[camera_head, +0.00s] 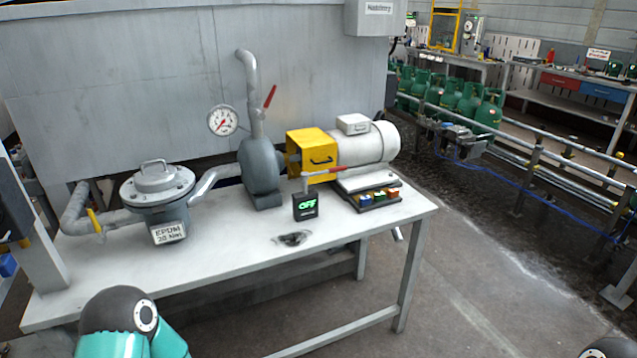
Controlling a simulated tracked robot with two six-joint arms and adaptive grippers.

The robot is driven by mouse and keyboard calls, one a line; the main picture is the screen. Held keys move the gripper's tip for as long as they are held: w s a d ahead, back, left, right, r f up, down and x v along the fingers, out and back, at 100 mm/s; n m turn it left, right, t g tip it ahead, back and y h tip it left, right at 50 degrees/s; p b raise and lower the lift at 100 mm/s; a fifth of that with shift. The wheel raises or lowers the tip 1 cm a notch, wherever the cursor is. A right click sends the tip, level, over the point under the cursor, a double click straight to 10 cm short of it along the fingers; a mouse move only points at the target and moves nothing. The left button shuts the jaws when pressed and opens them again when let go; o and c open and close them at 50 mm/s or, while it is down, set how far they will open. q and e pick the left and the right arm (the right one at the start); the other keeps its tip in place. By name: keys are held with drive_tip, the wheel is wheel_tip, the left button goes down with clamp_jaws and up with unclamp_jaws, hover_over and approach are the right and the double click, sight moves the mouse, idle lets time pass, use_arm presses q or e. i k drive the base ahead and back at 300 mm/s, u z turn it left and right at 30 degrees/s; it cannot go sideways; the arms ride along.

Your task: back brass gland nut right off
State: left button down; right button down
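I cannot make out a brass gland nut in the head view. A grey pump (259,168) stands on the white bench (240,262), with a yellow guard (311,166) between it and a pale motor (375,145). The shaft area between pump and guard is small and mostly hidden. Neither gripper is in view. A black and teal part of my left arm shows at the bottom left, and a dark part of mine at the bottom right corner.
A lidded strainer (158,184) with an "EPDM 25 Nm" tag (169,233) stands at the left. A gauge (222,120), an "OFF" display (306,206) and a tray of coloured blocks (372,198) are near the pump. The front left is clear.

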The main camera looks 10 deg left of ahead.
sight(290, 170)
drive_tip(key=u, duration=0.05)
drive_tip(key=k, duration=0.4)
drive_tip(key=z, duration=0.55)
drive_tip(key=i, duration=1.75)
drive_tip(key=u, duration=0.55)
